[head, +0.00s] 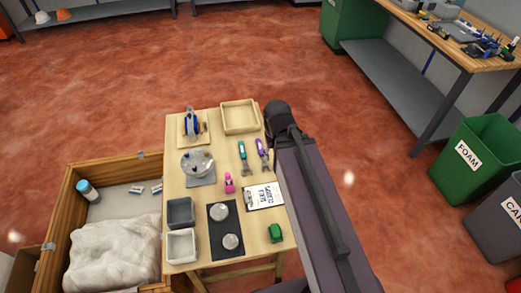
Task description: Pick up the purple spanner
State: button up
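The purple spanner (261,148) lies on the wooden table near its right edge. Its handle is purple and its grey metal end points toward the near side. A similar spanner with a green handle (242,151) lies just to its left, apart from it. A dark part of my arm stands close to the right of the purple spanner. I cannot make out my gripper's fingers in this view.
The table (204,272) also bears a wooden tray (257,118), a pink bottle (229,183), a clipboard (278,203), grey bins (181,212), a black mat (216,252) and a green object (275,233). A wooden crate (65,208) adjoins at left. Green (482,165) and grey bins stand right.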

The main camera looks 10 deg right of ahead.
jog(key=shift+o, duration=1.2)
jog(key=b, duration=0.6)
send_over(260, 146)
notch_tip(260, 146, down, 6)
jog(key=shift+w+a, duration=0.1)
notch_tip(260, 146, down, 9)
jog(key=b, duration=0.8)
jog(key=shift+r+b, duration=0.2)
jog(key=shift+b, duration=0.15)
jog(key=shift+f, duration=0.1)
jog(key=shift+f+b, duration=2.5)
jog(key=shift+b, duration=0.1)
grip_shut()
